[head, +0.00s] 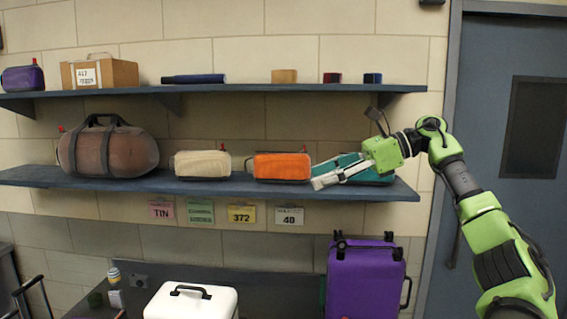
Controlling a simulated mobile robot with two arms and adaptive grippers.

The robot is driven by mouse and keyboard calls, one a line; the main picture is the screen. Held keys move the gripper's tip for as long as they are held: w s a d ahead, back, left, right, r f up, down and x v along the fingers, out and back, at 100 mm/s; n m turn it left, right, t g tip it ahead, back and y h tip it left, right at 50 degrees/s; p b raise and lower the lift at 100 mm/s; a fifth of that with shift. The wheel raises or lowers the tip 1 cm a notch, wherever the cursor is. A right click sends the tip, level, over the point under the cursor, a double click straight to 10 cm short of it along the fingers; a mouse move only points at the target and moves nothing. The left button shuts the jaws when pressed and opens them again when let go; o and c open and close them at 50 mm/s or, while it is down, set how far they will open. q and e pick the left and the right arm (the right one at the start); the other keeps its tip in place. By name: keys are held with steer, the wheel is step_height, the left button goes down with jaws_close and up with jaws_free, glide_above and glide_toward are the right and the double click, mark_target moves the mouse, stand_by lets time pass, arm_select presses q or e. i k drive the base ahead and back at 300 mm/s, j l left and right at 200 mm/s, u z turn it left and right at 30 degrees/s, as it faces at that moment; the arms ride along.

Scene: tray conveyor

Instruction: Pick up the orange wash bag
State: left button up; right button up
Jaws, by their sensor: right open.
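The orange wash bag (282,167) lies on the lower wall shelf, between a cream wash bag (203,165) on its left and a teal bag (372,177) on its right. A small red tab sticks up at its top right. My right gripper (318,176) reaches in from the right, in front of the teal bag, and hides part of it. Its fingers point left, with the tips close to the orange bag's right end. It is open, and nothing shows between its fingers. I cannot tell whether the tips touch the orange bag. My left gripper is not in view.
A brown duffel bag (108,150) sits at the lower shelf's (230,187) left. The upper shelf (240,88) holds a cardboard box (112,73) and small items close above. Below stand a purple suitcase (362,282) and a white case (190,304). A door (508,60) is at right.

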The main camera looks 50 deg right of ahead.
mark_target(268, 167)
steer(key=i+l, duration=0.2)
steer(key=l, duration=0.2)
steer(key=i+l, duration=0.2)
steer(key=l, duration=0.15)
steer(key=i+l, duration=0.25)
steer(key=l, duration=0.15)
steer(key=i+l, duration=0.2)
steer(key=l, duration=0.15)
